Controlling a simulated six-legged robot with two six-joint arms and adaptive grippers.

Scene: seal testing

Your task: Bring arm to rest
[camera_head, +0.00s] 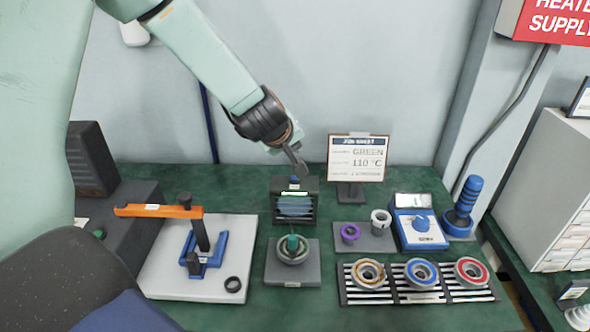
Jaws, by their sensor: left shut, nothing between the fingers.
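My left arm comes in from the upper left, and its gripper (299,168) is shut and empty. It hangs in the air above the dark slotted box (295,206) on the green table (230,178), in front of the pale wall. I cannot tell its exact height over the box. My right gripper is not in view.
A job sheet sign (357,160) stands right of the gripper. An orange-levered press (160,211) on a white plate is at left. Ringed parts (421,271) sit on slotted racks at front right. A blue device (419,230) and blue-handled tool (463,205) stand behind.

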